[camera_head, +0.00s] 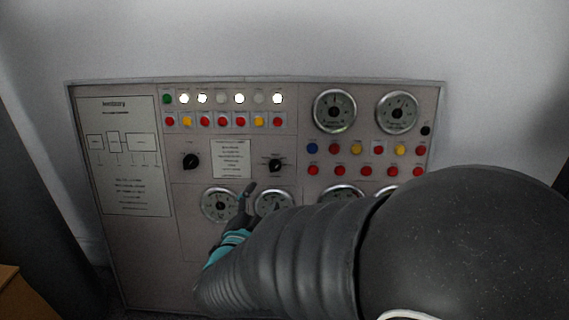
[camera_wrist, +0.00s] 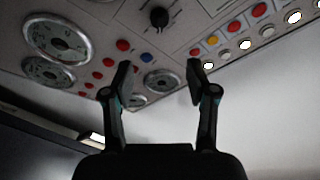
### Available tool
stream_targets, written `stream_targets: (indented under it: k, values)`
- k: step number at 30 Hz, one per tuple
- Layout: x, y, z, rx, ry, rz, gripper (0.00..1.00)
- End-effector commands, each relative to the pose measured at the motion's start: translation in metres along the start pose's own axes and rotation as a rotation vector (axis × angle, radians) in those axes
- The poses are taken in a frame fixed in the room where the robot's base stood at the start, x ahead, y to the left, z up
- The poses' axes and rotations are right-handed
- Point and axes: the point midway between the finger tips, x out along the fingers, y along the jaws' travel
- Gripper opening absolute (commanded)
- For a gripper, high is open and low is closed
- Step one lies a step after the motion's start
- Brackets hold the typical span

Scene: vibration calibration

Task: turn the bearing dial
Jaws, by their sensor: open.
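The upright grey panel carries two black rotary knobs, a left one (camera_head: 190,161) and a right one (camera_head: 275,165). It also has several round gauges, including upper ones (camera_head: 335,110) and lower ones (camera_head: 220,204). The labels are too small to tell which is the bearing dial. My gripper (camera_head: 245,200) is in front of the lower left gauges, below the knobs, and partly hidden by my arm. In the wrist view my gripper (camera_wrist: 157,77) is open and empty, with a gauge (camera_wrist: 163,82) showing between its fingers and a black knob (camera_wrist: 159,17) beyond the fingertips.
Rows of lamps (camera_head: 221,98) and coloured buttons (camera_head: 205,122) line the upper panel, with more buttons (camera_head: 356,149) at right. A printed sheet (camera_head: 125,155) covers the left side. My arm hides the lower right. A wooden piece (camera_head: 8,292) stands at bottom left.

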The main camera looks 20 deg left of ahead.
Motion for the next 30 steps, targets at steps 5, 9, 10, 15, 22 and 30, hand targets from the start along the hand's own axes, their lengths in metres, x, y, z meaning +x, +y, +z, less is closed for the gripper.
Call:
stream_targets:
  k: [5, 9, 10, 15, 22, 30]
  values:
    - [0.018, 0.001, -0.001, 0.004, 0.004, 0.003, 0.58]
    - [0.043, 0.001, -0.001, 0.003, 0.003, 0.002, 0.58]
    - [0.049, 0.002, -0.001, 0.003, 0.003, 0.003, 0.58]
    - [0.081, 0.002, -0.001, 0.003, 0.003, 0.003, 0.58]
    - [0.117, 0.001, 0.000, 0.002, 0.000, 0.002, 0.58]
    - [0.136, 0.000, 0.000, 0.003, -0.001, 0.000, 0.58]
